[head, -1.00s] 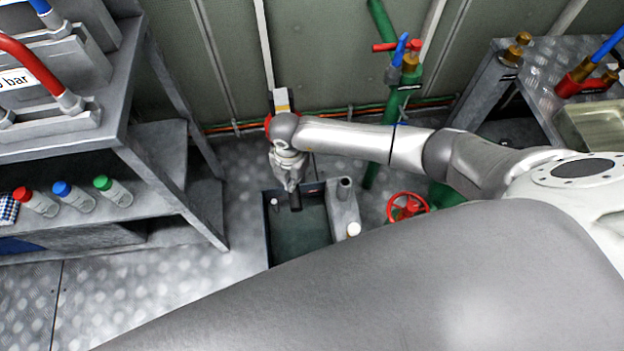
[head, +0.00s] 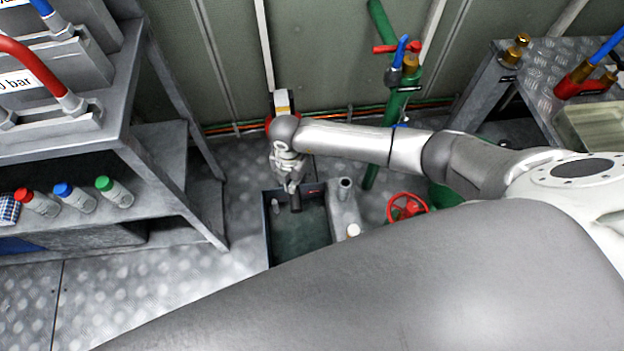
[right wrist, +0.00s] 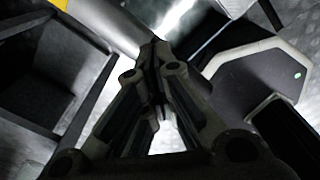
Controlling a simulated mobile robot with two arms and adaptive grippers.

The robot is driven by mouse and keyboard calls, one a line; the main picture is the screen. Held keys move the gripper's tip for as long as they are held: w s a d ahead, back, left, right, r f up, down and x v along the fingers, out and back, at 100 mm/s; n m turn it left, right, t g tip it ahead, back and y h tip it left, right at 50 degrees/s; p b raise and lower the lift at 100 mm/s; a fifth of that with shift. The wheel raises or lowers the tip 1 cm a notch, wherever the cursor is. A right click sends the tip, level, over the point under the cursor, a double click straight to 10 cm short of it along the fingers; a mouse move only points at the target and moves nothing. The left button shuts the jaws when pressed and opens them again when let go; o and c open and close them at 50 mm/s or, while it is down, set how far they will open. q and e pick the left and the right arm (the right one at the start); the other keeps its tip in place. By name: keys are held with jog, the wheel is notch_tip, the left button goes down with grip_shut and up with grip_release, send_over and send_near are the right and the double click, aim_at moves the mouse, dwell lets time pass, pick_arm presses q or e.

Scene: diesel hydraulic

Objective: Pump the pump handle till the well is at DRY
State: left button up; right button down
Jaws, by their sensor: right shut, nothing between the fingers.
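The well (head: 300,240) is a dark rectangular pit in the floor with dark green inside. A small pale peg (head: 275,207) stands in its left corner. My right gripper (head: 294,192) points down over the well's far end, beside a short dark cylinder (head: 296,205). In the right wrist view its fingers (right wrist: 158,75) are shut and empty, close to a grey bar with a yellow part (right wrist: 110,22). This may be the pump handle; I cannot tell whether the fingers touch it. No DRY mark is readable. My left gripper is not in view.
A grey block with short pipe stubs (head: 345,210) borders the well's right side. A red valve wheel (head: 407,208) and green pipe (head: 392,115) stand to the right. A metal rack with capped bottles (head: 75,197) is on the left. Floor between rack and well is clear.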

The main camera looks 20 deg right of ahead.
jog(key=shift+w+r+p, duration=0.2)
jog(key=shift+r+p, duration=2.15)
jog(key=shift+r, duration=0.55)
notch_tip(320, 180, up, 12)
jog(key=p, duration=1)
jog(key=shift+w+d+r, duration=0.15)
jog(key=shift+w+r, duration=0.05)
jog(key=shift+w, duration=0.15)
